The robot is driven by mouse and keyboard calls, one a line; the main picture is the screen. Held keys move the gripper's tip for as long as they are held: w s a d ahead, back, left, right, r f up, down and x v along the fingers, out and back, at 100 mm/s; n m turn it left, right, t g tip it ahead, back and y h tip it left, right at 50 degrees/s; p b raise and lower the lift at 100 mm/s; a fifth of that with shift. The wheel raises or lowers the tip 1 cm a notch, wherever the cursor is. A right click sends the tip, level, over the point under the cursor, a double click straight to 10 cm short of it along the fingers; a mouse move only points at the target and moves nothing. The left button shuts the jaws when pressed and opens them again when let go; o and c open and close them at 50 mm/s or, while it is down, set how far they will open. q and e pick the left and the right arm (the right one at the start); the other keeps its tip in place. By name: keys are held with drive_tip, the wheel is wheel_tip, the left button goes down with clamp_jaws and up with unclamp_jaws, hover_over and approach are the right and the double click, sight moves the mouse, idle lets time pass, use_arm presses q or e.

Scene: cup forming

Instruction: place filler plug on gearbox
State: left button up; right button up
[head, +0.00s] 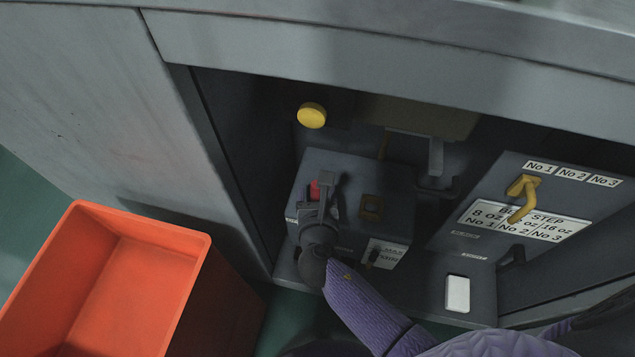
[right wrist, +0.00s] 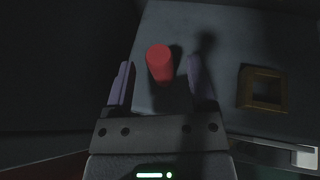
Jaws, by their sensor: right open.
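The gearbox (head: 341,167) is a dark grey box inside the machine recess. The red filler plug (head: 315,189) stands upright on the left part of its top. In the right wrist view the plug (right wrist: 160,64) shows as a red cylinder on the gearbox top (right wrist: 225,50). My right gripper (head: 323,190) is at the plug; in the right wrist view its open fingers (right wrist: 158,82) are on either side of the plug, with gaps showing. A square brass-coloured fitting (head: 371,207) with a dark opening lies to the right on the gearbox top. My left gripper is not in view.
An orange bin (head: 120,270) stands at the lower left. A yellow knob (head: 312,115) is behind the gearbox. To the right are a sloped panel with a yellow handle (head: 523,197) and a white block (head: 457,294). The machine's walls enclose the recess.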

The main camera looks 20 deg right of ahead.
use_arm(q)
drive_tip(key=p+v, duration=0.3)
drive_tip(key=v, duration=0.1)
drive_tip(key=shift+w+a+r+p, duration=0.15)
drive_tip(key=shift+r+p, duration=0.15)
drive_tip(key=shift+p, duration=0.1)
use_arm(e)
drive_tip(key=v, duration=0.9)
drive_tip(key=shift+s, duration=0.25)
drive_tip(key=shift+a+r, duration=0.1)
